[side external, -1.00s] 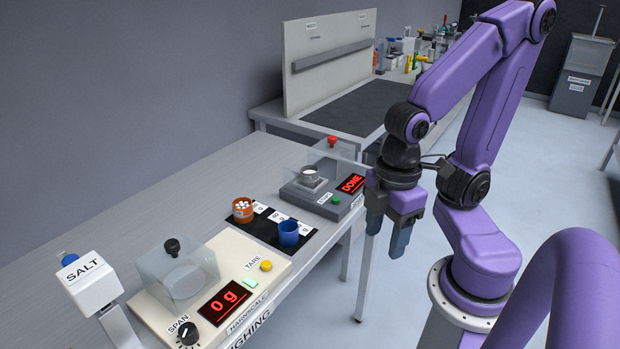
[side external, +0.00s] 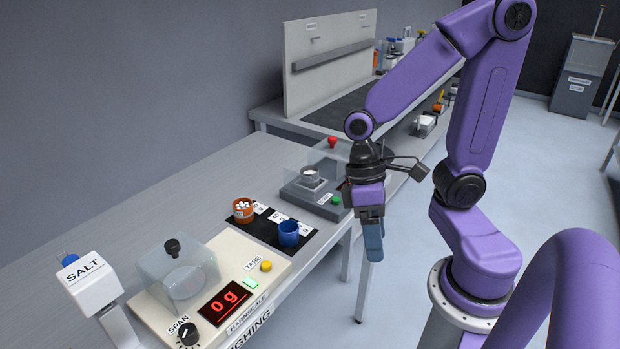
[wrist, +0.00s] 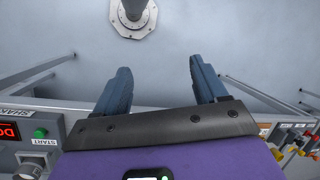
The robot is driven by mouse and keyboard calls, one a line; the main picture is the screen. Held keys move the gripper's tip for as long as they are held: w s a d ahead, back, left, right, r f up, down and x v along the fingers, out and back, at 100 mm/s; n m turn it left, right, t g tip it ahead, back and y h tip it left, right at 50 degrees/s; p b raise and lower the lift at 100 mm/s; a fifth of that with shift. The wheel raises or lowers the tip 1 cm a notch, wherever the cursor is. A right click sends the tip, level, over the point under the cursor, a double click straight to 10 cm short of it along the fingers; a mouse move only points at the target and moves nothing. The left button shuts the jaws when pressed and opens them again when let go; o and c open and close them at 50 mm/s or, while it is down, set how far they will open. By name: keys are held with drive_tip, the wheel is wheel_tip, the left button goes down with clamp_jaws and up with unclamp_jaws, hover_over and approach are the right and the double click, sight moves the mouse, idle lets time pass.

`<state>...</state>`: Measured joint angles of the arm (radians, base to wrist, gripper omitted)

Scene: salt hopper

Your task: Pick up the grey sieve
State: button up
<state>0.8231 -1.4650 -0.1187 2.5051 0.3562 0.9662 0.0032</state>
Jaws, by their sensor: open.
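The grey sieve (side external: 310,174) looks like a small round grey cup. It sits on the raised plate of the dark grey shaker (side external: 314,198) in the side external view, near a clear cover. In the wrist view, a round grey shape that may be the sieve (wrist: 33,164) shows at the lower left, partly cut off. My gripper (side external: 372,255) hangs fingers down to the right of the shaker, past the bench's front edge. In the wrist view my gripper's two blue fingers (wrist: 158,85) are spread apart with only floor between them.
A blue cup (side external: 289,233) and an orange jar with white pieces (side external: 242,210) stand on a black mat. A salt dispenser (side external: 88,283) is at the lower left. A red knob (side external: 332,142) rises behind the sieve.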

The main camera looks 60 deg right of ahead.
drive_tip(key=w+f+m+y, duration=0.1)
drive_tip(key=w+m+y, duration=0.7)
drive_tip(key=m, duration=0.5)
drive_tip(key=m+t+h, duration=0.7)
drive_tip(key=m+t, duration=1)
drive_tip(key=m, duration=0.9)
approach(311, 170)
drive_tip(key=x, duration=0.7)
drive_tip(key=shift+w+a, duration=0.2)
drive_tip(key=shift+w, duration=0.05)
drive_tip(key=shift+x, duration=2.6)
drive_tip(key=shift+s+d+f, duration=0.1)
drive_tip(key=shift+d, duration=0.1)
drive_tip(key=c, duration=0.9)
